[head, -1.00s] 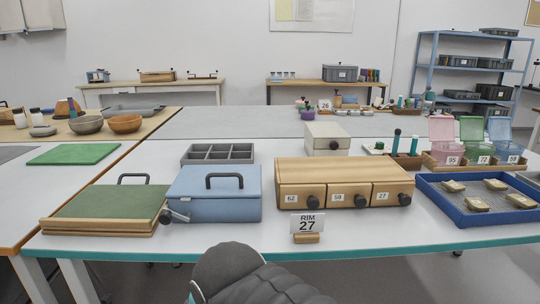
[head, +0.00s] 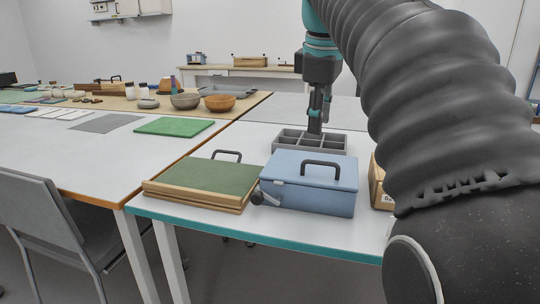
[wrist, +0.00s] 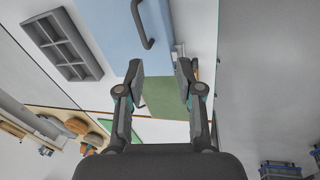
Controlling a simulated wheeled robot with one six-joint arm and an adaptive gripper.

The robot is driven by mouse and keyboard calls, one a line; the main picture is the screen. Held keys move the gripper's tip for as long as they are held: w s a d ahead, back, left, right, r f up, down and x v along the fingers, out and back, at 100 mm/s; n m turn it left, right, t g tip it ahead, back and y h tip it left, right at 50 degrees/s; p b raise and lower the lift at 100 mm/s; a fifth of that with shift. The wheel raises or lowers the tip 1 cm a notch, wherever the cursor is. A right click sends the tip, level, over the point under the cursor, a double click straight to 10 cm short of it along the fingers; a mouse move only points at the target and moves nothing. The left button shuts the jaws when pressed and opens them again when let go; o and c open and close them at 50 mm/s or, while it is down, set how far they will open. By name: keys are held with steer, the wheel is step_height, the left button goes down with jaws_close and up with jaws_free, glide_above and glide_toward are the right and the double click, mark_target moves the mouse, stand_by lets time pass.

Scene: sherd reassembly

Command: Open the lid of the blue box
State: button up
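The blue box (head: 310,192) sits at the table's front edge with its lid (head: 285,168) down. A dark handle (head: 322,164) stands on the lid, and a grey lever with a dark knob (head: 257,198) sticks out at its front left. The box (wrist: 105,30) and its handle (wrist: 147,25) also show at the top of the wrist view. My gripper (head: 318,118) is above the table behind the box, in front of the compartment tray in the picture, apart from the handle. In the wrist view my gripper (wrist: 160,75) is open, with nothing between its fingers.
A green-topped wooden board (head: 205,178) with a handle lies left of the box. The grey compartment tray (head: 283,142) is behind it. A wooden drawer unit (head: 378,185) stands close on the right, mostly hidden by my arm. A chair (head: 40,215) stands at left.

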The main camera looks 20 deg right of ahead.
step_height(320, 180, up, 3)
steer(key=w+d+n, duration=0.2)
steer(key=d, duration=0.1)
steer(key=b, duration=0.5)
glide_toward(325, 164)
steer(key=shift+g, duration=0.4)
steer(key=f, duration=0.2)
steer(key=w+f, duration=0.1)
steer(key=f, duration=0.2)
steer(key=w+d+f, duration=0.1)
steer(key=f, duration=0.1)
steer(key=shift+w+f, duration=0.1)
steer(key=shift+f, duration=0.15)
jaws_close()
